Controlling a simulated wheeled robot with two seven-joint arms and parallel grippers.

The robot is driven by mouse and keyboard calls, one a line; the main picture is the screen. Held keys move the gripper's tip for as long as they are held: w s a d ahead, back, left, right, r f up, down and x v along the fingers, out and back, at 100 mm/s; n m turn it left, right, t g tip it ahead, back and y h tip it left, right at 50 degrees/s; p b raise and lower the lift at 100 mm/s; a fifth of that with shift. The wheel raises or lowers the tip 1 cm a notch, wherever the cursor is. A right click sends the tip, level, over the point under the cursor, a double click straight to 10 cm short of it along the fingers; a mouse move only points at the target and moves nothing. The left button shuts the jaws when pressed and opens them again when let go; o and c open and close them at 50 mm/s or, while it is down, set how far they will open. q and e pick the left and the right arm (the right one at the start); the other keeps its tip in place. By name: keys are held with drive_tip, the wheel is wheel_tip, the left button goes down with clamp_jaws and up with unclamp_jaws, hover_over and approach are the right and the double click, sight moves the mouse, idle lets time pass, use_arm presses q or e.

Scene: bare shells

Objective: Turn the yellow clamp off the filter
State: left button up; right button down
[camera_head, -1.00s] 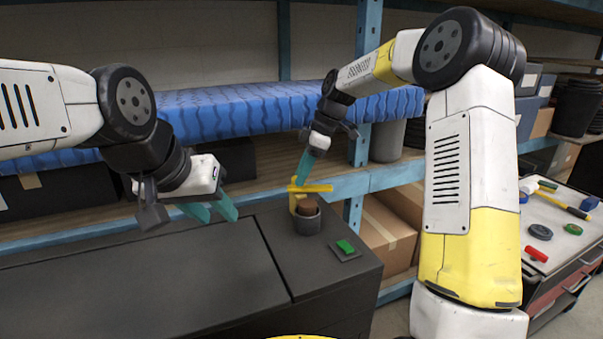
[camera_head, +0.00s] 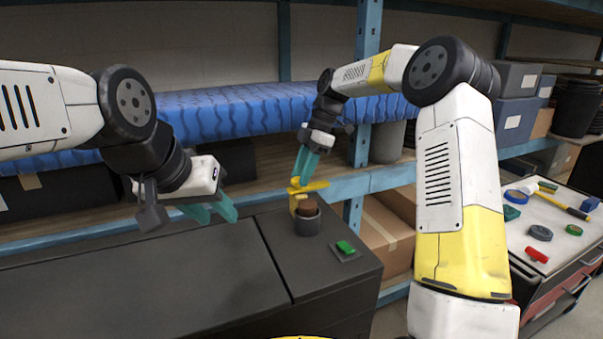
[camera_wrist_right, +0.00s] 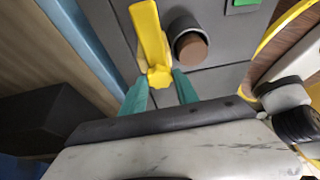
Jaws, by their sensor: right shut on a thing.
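The yellow clamp (camera_head: 314,186) is a bar on a short yellow post, at the back edge of the dark machine top. The filter (camera_head: 308,209), a dark grey cup with a brown core, stands right beside it. My right gripper (camera_head: 299,179) reaches down from behind and is shut on the clamp. In the right wrist view the clamp (camera_wrist_right: 150,35) runs up from between the teal fingers (camera_wrist_right: 159,82), beside the filter's brown core (camera_wrist_right: 193,50). My left gripper (camera_head: 222,218) is open and empty above the machine top, left of the clamp.
A green button (camera_head: 345,247) on a grey plate lies right of the filter. A blue-framed shelf (camera_head: 270,190) with a blue patterned mattress runs behind. Cardboard boxes (camera_head: 382,235) stand below it. A tool cart (camera_head: 560,245) is at the right.

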sight(312, 185)
drive_tip(key=c, duration=0.9)
unclamp_jaws()
drive_tip(key=shift+c, duration=0.2)
drive_tip(key=v, duration=0.7)
drive_tip(key=shift+d+r, duration=0.15)
drive_tip(key=shift+r, duration=0.15)
